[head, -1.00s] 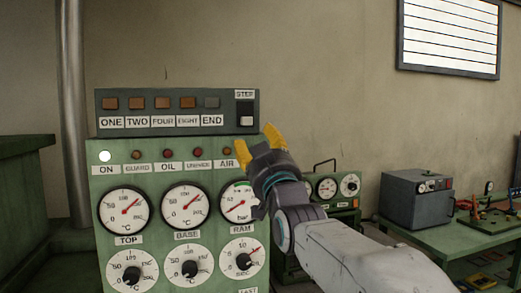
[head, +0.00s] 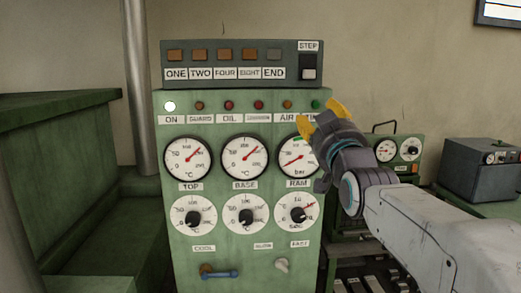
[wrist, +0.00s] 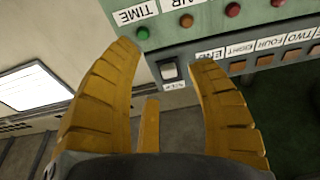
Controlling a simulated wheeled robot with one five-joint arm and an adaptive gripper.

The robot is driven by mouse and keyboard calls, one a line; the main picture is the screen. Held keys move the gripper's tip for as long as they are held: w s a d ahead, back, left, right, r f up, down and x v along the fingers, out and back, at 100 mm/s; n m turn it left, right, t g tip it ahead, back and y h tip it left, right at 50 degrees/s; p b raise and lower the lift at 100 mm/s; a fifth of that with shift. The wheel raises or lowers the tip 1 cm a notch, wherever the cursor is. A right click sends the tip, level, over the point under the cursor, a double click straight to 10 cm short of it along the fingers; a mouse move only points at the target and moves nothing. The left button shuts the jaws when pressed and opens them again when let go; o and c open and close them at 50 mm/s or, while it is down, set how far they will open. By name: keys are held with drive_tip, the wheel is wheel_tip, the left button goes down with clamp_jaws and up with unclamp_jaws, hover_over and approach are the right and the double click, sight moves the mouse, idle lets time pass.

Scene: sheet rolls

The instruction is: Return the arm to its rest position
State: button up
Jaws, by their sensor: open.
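My gripper (head: 320,118) has yellow fingers and is raised in front of the right side of the green control panel (head: 235,105) in the head view. Its fingers are apart and empty. In the wrist view, my gripper (wrist: 165,85) shows its open fingers on either side of the STEP switch (wrist: 169,71), with a gap to the panel that I cannot judge. The STEP switch (head: 309,67) sits on the dark grey box above the gauges. My arm covers part of the RAM gauge (head: 292,158) and the labels near it.
A green bench (head: 60,110) stands at the left beside a grey pipe (head: 138,90). At the right are a small green gauge unit (head: 398,152) and a dark grey box (head: 480,170) on a green table. A blue handle (head: 220,274) juts from the panel's lower part.

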drive_tip(key=s+f+g, duration=0.4)
drive_tip(key=f+g, duration=0.2)
drive_tip(key=f, duration=0.8)
drive_tip(key=s+f+g, duration=0.4)
drive_tip(key=f+g, duration=0.1)
drive_tip(key=f, duration=0.8)
drive_tip(key=s+f+g, duration=0.2)
drive_tip(key=s+f, duration=0.3)
drive_tip(key=s, duration=0.7)
drive_tip(key=s+f+g, duration=0.3)
drive_tip(key=s+f, duration=0.2)
drive_tip(key=s, duration=0.7)
drive_tip(key=shift+s, duration=0.15)
